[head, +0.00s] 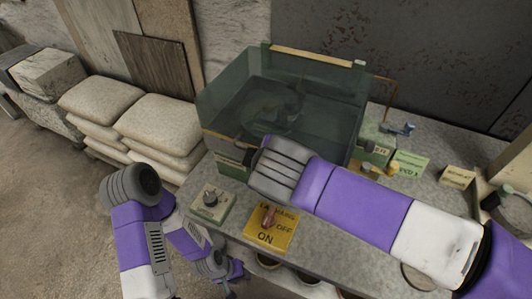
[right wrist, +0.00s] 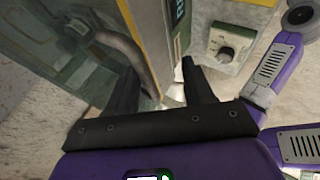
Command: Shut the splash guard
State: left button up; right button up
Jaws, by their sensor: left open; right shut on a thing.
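The splash guard (head: 312,118) is a see-through greenish box of panels on the bench, with a tan strip along its back top edge. In the right wrist view its panel (right wrist: 30,62) fills the left side, with a curved grey handle (right wrist: 118,42) on it. My right gripper (right wrist: 158,74) has its dark fingers either side of the handle's lower end and is shut on it. My left gripper (head: 226,272) is low at the bench's front edge, open, small and partly hidden, apart from the guard.
Stacked sacks (head: 160,128) lie left of the bench.

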jog(key=shift+o, duration=0.6)
jog(key=shift+s+f, duration=0.15)
jog(key=shift+f, duration=0.4)
jog(key=p+v, duration=0.2)
jog(key=v, duration=0.6)
jog(key=shift+w+r+p, duration=0.25)
jog(key=shift+w+p, duration=0.05)
jog(key=shift+p, duration=0.1)
